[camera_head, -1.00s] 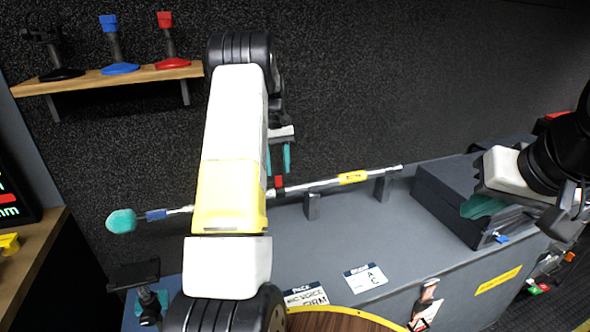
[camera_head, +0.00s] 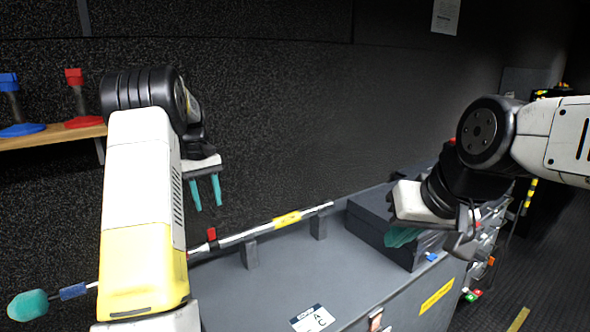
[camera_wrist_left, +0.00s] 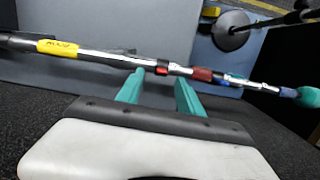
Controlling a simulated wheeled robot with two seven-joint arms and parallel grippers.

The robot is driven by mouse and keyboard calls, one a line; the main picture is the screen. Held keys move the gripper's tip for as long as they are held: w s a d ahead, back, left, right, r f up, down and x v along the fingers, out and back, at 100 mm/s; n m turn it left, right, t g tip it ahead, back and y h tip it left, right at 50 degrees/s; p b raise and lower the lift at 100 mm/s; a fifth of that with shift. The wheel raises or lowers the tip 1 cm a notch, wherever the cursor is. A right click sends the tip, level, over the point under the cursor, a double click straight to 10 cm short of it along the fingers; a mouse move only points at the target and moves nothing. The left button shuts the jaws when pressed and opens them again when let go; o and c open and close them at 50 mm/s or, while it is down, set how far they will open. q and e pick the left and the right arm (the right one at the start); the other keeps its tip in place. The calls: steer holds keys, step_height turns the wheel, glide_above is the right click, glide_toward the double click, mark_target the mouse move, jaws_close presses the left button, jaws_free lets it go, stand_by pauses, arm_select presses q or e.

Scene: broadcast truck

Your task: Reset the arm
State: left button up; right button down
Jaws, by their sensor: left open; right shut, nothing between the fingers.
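My left gripper (camera_head: 206,192) is open and empty, its two teal fingers pointing down, above and apart from a long silver pole. The pole (camera_head: 262,229) has a yellow label, a red band and a teal foam head (camera_head: 28,305); my left arm hides part of it. It rests on two dark upright supports (camera_head: 250,254). In the left wrist view the pole (camera_wrist_left: 110,58) crosses just beyond the open fingers (camera_wrist_left: 158,92). My right gripper (camera_head: 402,237) is shut and empty, in front of a dark box on the right of the grey counter (camera_head: 270,300).
The dark box (camera_head: 368,225) stands on the counter's right end. A card reading "AC" (camera_head: 312,319) lies at the front. A wooden shelf (camera_head: 50,136) at the left holds a blue stand (camera_head: 20,129) and a red stand (camera_head: 83,121). The counter's middle is clear.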

arm_select(q)
steer(key=s+d+r+m+t, duration=0.4)
steer(key=s+d+r, duration=0.6)
steer(key=s+r, duration=0.4)
steer(key=s+d+f+m+t, duration=0.1)
steer(key=s+d, duration=0.2)
steer(key=s, duration=0.5)
steer(key=s+d+f+m+t, duration=0.2)
steer(key=s+d, duration=0.1)
steer(key=s, duration=0.5)
steer(key=shift+s+d+h, duration=0.2)
steer(key=shift+s+h, duration=0.2)
